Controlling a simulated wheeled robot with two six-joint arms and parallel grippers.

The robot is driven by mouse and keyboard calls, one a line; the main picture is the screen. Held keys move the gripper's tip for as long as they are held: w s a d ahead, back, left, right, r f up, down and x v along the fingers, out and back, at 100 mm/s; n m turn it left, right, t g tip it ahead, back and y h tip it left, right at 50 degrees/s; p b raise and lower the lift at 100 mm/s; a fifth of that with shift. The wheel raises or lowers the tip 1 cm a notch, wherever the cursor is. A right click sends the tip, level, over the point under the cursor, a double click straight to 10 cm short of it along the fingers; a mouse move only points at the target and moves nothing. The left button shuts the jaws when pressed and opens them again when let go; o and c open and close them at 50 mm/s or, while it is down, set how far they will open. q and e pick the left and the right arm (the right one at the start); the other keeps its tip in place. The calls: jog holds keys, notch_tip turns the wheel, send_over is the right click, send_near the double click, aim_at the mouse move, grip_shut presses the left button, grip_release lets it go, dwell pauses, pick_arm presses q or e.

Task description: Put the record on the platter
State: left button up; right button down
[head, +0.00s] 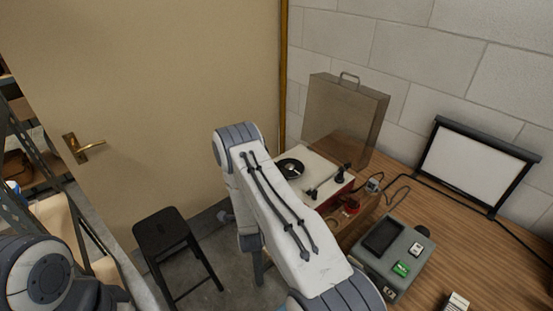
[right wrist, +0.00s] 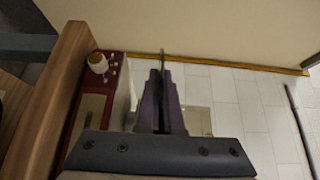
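The record player (head: 325,193) has a pale top and red sides and sits at the back left of the wooden table. A black disc with a pale centre (head: 290,168) shows over its top, partly behind my right arm; I cannot tell whether it is the platter or the record. In the right wrist view my right gripper (right wrist: 162,90) has its fingers close together on a thin dark edge (right wrist: 162,58), which looks like the record seen edge-on. The player's red side (right wrist: 111,72) is just left of it there. The right fingers are hidden in the head view. My left gripper is out of view.
A translucent brown case with a handle (head: 345,115) stands upright behind the player. A grey device (head: 393,258), cables and a framed white panel (head: 475,165) are to the right. A black stool (head: 165,232) stands left of the table, before the door (head: 150,100).

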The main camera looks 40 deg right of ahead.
jog(key=shift+y, duration=0.3)
jog(key=d+r, duration=0.1)
jog(key=d, duration=0.3)
jog(key=w+d+r, duration=0.1)
jog(key=d, duration=0.3)
jog(key=d+r, duration=0.1)
jog(key=d, duration=0.3)
jog(key=shift+w+d+r+b, duration=0.1)
jog(key=shift+w+r+b, duration=0.05)
jog(key=shift+r+b, duration=0.25)
jog(key=shift+d, duration=0.45)
jog(key=shift+f+b, duration=1.45)
jog(key=shift+f, duration=0.85)
jog(key=shift+f+b, duration=0.4)
jog(key=shift+b, duration=0.1)
jog(key=shift+s+b, duration=0.2)
jog(key=shift+b, duration=0.2)
